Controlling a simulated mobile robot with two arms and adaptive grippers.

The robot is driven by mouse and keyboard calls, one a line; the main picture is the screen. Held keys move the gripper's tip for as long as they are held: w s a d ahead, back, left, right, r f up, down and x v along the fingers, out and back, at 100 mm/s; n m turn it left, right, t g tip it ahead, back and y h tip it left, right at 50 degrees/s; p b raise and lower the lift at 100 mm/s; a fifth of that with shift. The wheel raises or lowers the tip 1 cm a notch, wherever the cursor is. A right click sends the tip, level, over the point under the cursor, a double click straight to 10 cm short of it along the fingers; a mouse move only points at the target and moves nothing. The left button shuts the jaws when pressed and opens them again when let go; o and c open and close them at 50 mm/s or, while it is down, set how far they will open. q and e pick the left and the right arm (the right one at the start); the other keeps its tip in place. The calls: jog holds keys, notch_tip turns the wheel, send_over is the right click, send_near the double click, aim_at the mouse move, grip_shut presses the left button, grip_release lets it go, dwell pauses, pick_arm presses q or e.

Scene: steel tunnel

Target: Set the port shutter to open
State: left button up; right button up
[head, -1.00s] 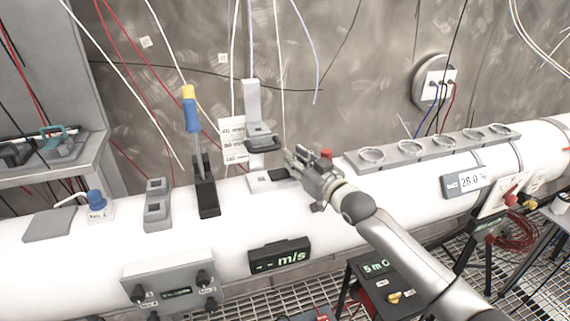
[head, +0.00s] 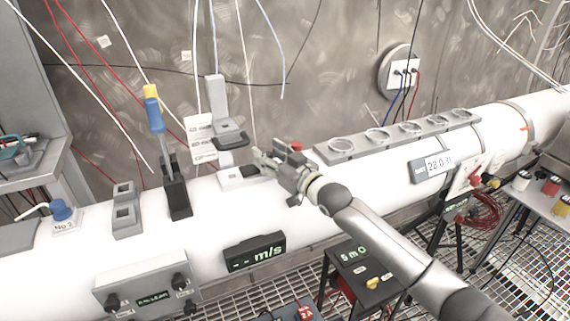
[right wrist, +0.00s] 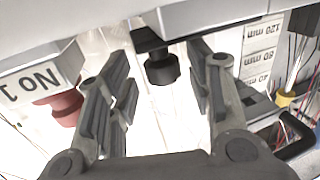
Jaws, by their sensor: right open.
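My right gripper (head: 268,162) reaches over the white pipe, just right of an upright grey slide post (head: 215,100) with a dark handle and depth labels. A low white-and-dark plate (head: 240,174) lies at the post's foot, close to the fingers. I cannot tell for sure which part is the port shutter. In the right wrist view, the gripper (right wrist: 160,65) is open. A black knob (right wrist: 162,70) under a black plate shows between its fingers, with no clear contact. A red knob (right wrist: 66,106) by a "NO 1" label is left of the fingers. My left gripper is not in view.
A blue-handled lever (head: 154,115) stands on the pipe left of the post. A rail with several round rings (head: 378,135) lies to the right. An m/s display (head: 254,251) and a knob panel (head: 150,285) are on the pipe's front.

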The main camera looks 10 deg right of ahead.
jog(key=v, duration=1.1)
jog(key=shift+d, duration=0.25)
jog(key=shift+s, duration=0.1)
